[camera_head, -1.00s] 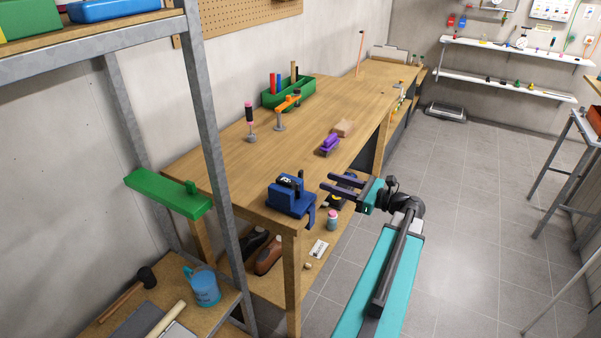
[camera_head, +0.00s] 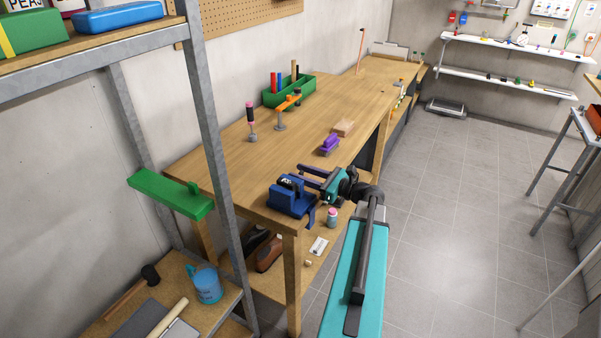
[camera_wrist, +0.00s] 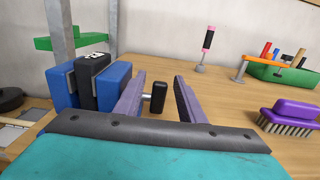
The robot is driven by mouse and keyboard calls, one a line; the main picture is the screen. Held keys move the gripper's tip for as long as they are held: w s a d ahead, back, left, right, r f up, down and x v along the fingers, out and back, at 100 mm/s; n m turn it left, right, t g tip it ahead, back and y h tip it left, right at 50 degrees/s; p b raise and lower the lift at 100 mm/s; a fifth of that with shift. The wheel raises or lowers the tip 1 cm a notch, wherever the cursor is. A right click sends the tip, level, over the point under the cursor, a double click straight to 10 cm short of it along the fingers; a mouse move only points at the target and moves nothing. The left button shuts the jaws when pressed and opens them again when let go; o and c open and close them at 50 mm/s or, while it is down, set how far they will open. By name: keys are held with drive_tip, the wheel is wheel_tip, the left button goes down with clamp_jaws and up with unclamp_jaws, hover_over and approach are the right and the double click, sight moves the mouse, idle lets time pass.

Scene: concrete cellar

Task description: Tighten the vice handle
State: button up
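The blue vice (camera_head: 290,204) sits on the near corner of the wooden workbench. In the wrist view the vice (camera_wrist: 119,80) is at the left, with a black block (camera_wrist: 92,72) between its blue jaws. The vice handle (camera_wrist: 158,97) shows there as a black grip on a short metal rod. My gripper (camera_head: 300,174) is at the right side of the vice. In the wrist view my gripper (camera_wrist: 160,76) is open, with the handle between its two fingers and gaps visible on both sides. The handle is hard to make out in the head view.
A purple brush (camera_head: 330,144) and a wooden block (camera_head: 344,128) lie on the workbench (camera_head: 225,160). A pink-and-black handled tool (camera_head: 251,119) and green tray (camera_head: 290,96) stand farther back. A grey metal shelf (camera_head: 211,125) rises at left.

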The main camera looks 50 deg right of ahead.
drive_tip(key=shift+w, duration=0.15)
clamp_jaws()
drive_tip(key=shift+r+g+p, duration=0.15)
drive_tip(key=shift+g+p, duration=0.15)
drive_tip(key=shift+p, duration=0.25)
drive_tip(key=shift+w, duration=0.1)
drive_tip(key=shift+f, duration=0.2)
unclamp_jaws()
